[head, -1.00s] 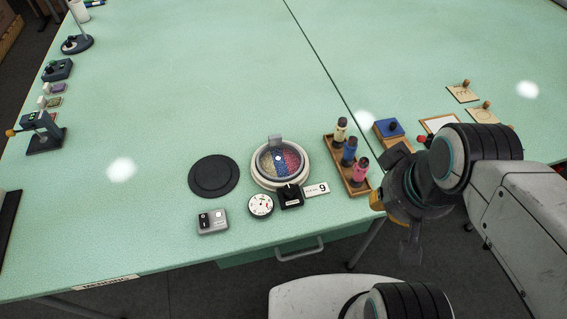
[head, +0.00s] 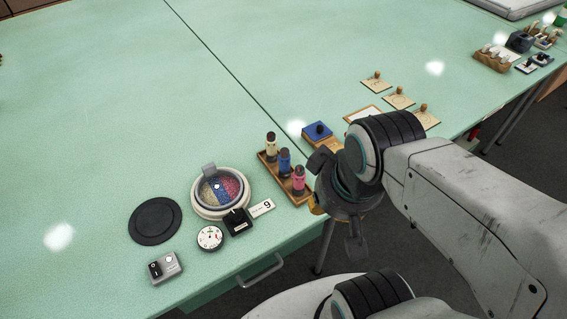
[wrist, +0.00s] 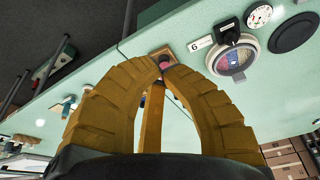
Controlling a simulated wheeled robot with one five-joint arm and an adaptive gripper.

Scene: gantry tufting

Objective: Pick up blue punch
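A wooden rack (head: 268,171) near the table's front edge holds three upright pieces with dark tops: cream (head: 271,144), blue (head: 284,162) and pink (head: 299,181). The blue one looks like the blue punch. My gripper (head: 316,206) is just right of the rack, its fingers mostly hidden behind its dark body. In the wrist view my yellow-brown fingers (wrist: 160,68) curve in with their tips close together. A pink top (wrist: 163,59) shows just beyond the tips. The blue punch cannot be made out there. Nothing is seen held.
A blue block with a dark knob (head: 318,130) sits behind the rack. Left of the rack are a round dish of coloured sectors (head: 219,188), a number 6 card (head: 262,208), a dial (head: 210,238) and a black disc (head: 155,221). Knobbed wooden plates (head: 399,99) lie farther right.

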